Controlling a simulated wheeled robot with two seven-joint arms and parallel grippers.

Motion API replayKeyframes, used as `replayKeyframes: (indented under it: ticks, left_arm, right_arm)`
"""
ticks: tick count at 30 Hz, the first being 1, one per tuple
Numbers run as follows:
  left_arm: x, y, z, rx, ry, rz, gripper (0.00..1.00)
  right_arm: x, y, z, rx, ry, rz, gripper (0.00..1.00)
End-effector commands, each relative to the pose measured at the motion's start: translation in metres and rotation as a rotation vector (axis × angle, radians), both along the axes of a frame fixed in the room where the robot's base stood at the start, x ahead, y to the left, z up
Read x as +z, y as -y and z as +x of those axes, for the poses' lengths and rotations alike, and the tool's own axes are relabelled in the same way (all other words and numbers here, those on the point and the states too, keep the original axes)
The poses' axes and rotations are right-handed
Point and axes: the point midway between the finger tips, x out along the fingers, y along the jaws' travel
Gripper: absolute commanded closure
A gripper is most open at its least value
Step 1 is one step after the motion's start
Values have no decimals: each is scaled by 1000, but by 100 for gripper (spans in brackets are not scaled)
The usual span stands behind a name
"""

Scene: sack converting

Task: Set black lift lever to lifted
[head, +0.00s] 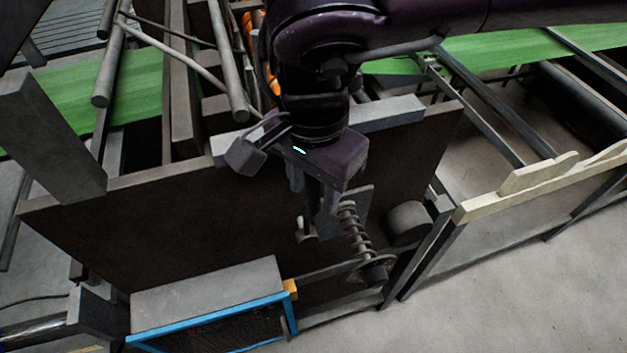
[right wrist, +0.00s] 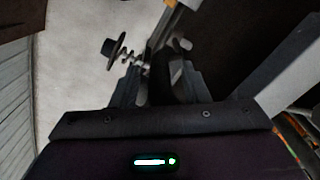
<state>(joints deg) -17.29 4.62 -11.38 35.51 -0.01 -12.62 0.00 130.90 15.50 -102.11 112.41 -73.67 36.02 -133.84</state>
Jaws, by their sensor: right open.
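My right gripper (head: 318,212) points down in front of the dark side panel of the machine, beside a coil spring (head: 350,228). Its jaws are open. In the right wrist view, a dark rounded bar, apparently the black lift lever (right wrist: 178,75), shows between the two fingers (right wrist: 160,78). I cannot tell whether the fingers touch it. In the head view the gripper hides most of that spot, so the lever's setting is not clear. The spring and its dark end disc (right wrist: 115,49) show beyond the fingers. My left gripper is not in view.
A grey box with a blue-framed mesh front (head: 205,290) stands low at left, with an orange block (head: 290,289) at its corner. A dark roller end (head: 408,222) is right of the spring. Green sheet (head: 500,47) runs behind. Bare floor (head: 480,290) lies at right.

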Motion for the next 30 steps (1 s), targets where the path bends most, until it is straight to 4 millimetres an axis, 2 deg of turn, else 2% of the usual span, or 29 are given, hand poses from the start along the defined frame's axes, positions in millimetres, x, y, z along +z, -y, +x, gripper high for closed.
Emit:
replayKeyframes:
  ticks: [4,11,21,30]
  left_arm:
    - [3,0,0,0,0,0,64]
    - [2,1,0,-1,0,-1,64]
    - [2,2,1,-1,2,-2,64]
    - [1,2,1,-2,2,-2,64]
  right_arm:
    - [-8,0,-1,1,-1,1,59]
    - [-9,0,-1,0,0,1,59]
    - [-9,0,0,0,0,1,100]
    - [-9,-1,0,0,-3,10,100]
